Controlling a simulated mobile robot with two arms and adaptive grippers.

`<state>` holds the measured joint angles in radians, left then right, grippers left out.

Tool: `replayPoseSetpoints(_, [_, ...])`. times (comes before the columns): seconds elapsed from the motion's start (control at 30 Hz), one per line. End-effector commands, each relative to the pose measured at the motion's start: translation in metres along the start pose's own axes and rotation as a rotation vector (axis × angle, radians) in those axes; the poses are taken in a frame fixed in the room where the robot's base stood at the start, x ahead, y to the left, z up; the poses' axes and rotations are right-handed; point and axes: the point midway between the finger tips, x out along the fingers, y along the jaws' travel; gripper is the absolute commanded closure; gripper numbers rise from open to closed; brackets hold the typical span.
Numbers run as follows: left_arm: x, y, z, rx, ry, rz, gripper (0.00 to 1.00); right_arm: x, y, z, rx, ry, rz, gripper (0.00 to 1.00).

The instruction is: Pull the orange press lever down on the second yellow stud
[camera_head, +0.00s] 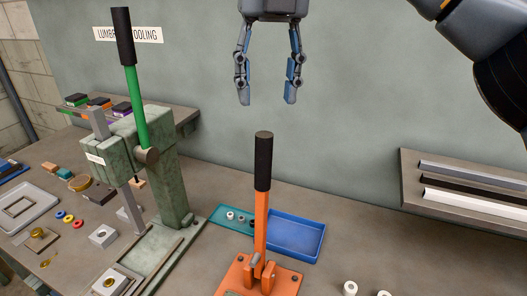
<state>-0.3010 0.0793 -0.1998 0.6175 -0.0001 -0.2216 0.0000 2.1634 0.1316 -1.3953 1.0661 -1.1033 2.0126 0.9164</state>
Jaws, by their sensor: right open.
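The orange press lever (261,222) stands nearly upright with a black grip (263,162) on its top end. It rises from the orange press base (285,280), which is cut off by the bottom edge of the view. My right gripper (267,102) points down above the lever's grip in the picture, its two fingers spread and empty. A gap shows between the fingertips and the grip. I cannot make out a yellow stud at the orange press. My left gripper is not in view.
A green press (170,180) with a raised green lever (137,105) stands to the left. A blue tray (308,240) and a teal tray (228,212) lie behind the orange lever. A rack of bars (410,178) is at right. Small parts cover the bench's left side.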

Motion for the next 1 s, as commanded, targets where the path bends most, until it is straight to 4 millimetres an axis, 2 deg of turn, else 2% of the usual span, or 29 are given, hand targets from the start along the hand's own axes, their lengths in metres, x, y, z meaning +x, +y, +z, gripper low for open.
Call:
replayPoseSetpoints(0.13, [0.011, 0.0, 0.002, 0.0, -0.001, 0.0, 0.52, 0.027, 0.0, 0.0, -0.005, 0.006, 0.005, 0.52])
replayPoseSetpoints(0.4, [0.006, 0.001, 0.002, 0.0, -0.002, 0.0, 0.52, 0.082, 0.0, -0.001, -0.005, 0.005, 0.005, 0.52])
replayPoseSetpoints(0.6, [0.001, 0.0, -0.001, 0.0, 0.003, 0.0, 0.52, 0.115, 0.001, 0.0, -0.004, 0.004, 0.005, 0.52])
replayPoseSetpoints(0.8, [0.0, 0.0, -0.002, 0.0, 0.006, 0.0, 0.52, 0.131, 0.001, 0.0, -0.002, 0.002, 0.006, 0.52])
replayPoseSetpoints(1.0, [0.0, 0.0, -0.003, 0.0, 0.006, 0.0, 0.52, 0.134, 0.002, 0.0, -0.002, 0.001, 0.007, 0.52])
